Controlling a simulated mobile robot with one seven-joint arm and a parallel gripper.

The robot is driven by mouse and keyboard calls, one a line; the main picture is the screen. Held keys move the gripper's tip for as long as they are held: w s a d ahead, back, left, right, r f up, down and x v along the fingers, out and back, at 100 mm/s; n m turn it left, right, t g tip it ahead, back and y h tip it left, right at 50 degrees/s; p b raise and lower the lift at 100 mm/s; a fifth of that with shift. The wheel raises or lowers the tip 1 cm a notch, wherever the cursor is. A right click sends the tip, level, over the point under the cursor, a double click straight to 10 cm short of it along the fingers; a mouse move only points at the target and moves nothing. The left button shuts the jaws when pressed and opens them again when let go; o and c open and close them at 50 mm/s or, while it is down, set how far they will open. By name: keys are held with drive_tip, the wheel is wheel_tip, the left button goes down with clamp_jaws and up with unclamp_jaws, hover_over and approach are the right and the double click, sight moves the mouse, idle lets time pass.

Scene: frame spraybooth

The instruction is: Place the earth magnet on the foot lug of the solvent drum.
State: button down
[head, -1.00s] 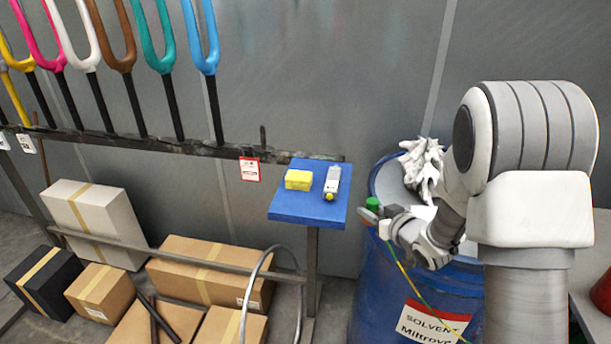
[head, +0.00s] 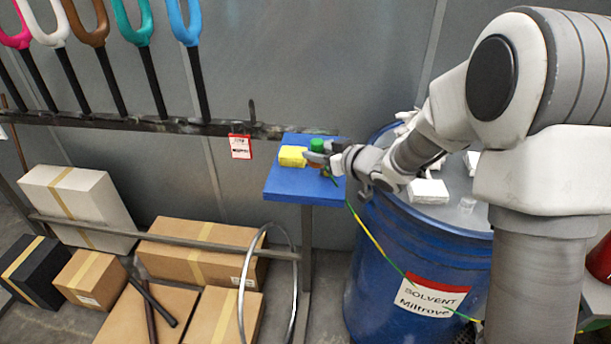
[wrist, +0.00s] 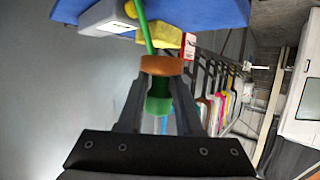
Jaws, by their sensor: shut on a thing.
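My gripper (head: 328,157) is shut on the earth magnet (head: 316,145), which has a green body and a copper-brown disc. In the wrist view the magnet (wrist: 160,103) sits between both fingers, with a green cable running from its disc end. A green-yellow cable (head: 381,248) hangs from the gripper area across the solvent drum (head: 385,280). The drum is blue, with a red and white label, right of the gripper. Its foot lug cannot be made out. The gripper is over or just beside the small blue shelf (head: 285,190); I cannot tell its height above it.
A yellow block (head: 292,156) lies on the shelf beside the gripper. White items, including a box (head: 428,191), rest on the drum top. Cardboard boxes (head: 195,247) and a metal hoop (head: 243,300) are below left. A rail (head: 180,127) holds several coloured forks.

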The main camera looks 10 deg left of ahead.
sight(305, 183)
drive_tip(key=shift+s+a+f, duration=0.25)
drive_tip(key=shift+a+f, duration=0.2)
drive_tip(key=shift+a, duration=0.2)
drive_tip(key=shift+s+a+f, duration=0.25)
drive_tip(key=shift+a+f, duration=0.15)
drive_tip(key=shift+a, duration=0.2)
drive_tip(key=shift+f+b, duration=0.35)
drive_tip(key=shift+f, duration=1.55)
drive_tip(key=shift+f, duration=0.15)
drive_tip(key=c, duration=0.6)
unclamp_jaws()
drive_tip(key=shift+o, duration=0.2)
drive_tip(key=shift+r, duration=0.2)
drive_tip(key=v, duration=1.2)
